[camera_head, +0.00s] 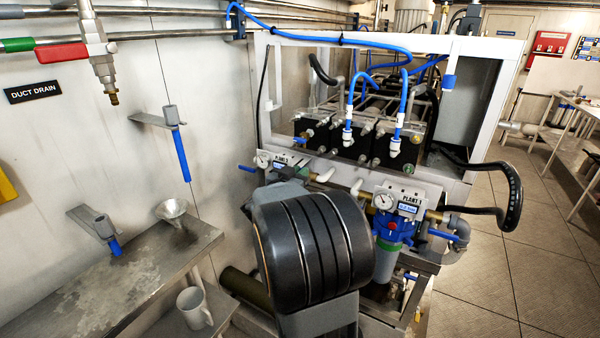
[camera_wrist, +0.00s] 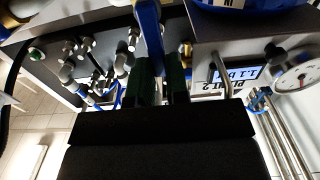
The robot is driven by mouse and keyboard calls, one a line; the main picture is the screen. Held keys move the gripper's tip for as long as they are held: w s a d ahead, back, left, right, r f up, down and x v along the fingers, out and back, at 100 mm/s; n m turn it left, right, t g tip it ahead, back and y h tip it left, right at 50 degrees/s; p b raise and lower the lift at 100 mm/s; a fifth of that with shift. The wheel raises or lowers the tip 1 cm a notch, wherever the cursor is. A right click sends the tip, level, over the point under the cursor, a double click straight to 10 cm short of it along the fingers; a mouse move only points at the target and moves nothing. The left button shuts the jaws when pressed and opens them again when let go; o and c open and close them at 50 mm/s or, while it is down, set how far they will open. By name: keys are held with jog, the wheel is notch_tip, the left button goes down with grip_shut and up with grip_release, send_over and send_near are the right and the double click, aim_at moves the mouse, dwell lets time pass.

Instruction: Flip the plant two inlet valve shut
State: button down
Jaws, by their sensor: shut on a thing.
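In the wrist view, my gripper (camera_wrist: 160,78) is shut on a blue lever handle (camera_wrist: 149,28), which passes between its two dark fingers. The plant two panel (camera_wrist: 228,74), with a small lit display, is just right of the fingers. In the head view, part of the plant two panel (camera_head: 290,159) shows behind my black arm link.
The plant one panel (camera_head: 399,198) and its blue lever (camera_head: 443,235) are right of my arm. A pressure gauge (camera_wrist: 297,78) is beside the plant two panel. A steel bench (camera_head: 150,270) with a mug (camera_head: 194,308) and a funnel (camera_head: 173,209) stands at left. Open floor lies at right.

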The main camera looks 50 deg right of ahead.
jog(key=c, duration=1.1)
grip_release()
jog(key=shift+f+b, duration=0.1)
jog(key=shift+b, duration=0.3)
jog(key=v, duration=1.3)
jog(key=w+a+r+n+t+y+p, duration=0.5)
jog(key=w+a+r+t+y, duration=0.15)
jog(key=t, duration=0.25)
jog(key=shift+w+a+r+n+t+y+p, duration=0.1)
jog(key=shift+a+r+n+y+p, duration=0.45)
jog(key=shift+a+n+y+p, duration=0.85)
jog(key=shift+s+a+r+n+t+y+p, duration=0.1)
jog(key=shift+a+r+n+y+p, duration=0.5)
jog(key=shift+a+y, duration=1.5)
jog(key=shift+w+a+r+n+t+y+p, duration=0.1)
jog(key=shift+a+r+n+y+p, duration=0.6)
jog(key=shift+a+n+y, duration=1.05)
jog(key=shift+a+f+m+h, duration=0.15)
jog(key=shift+a+m+h, duration=0.3)
jog(key=shift+m, duration=0.2)
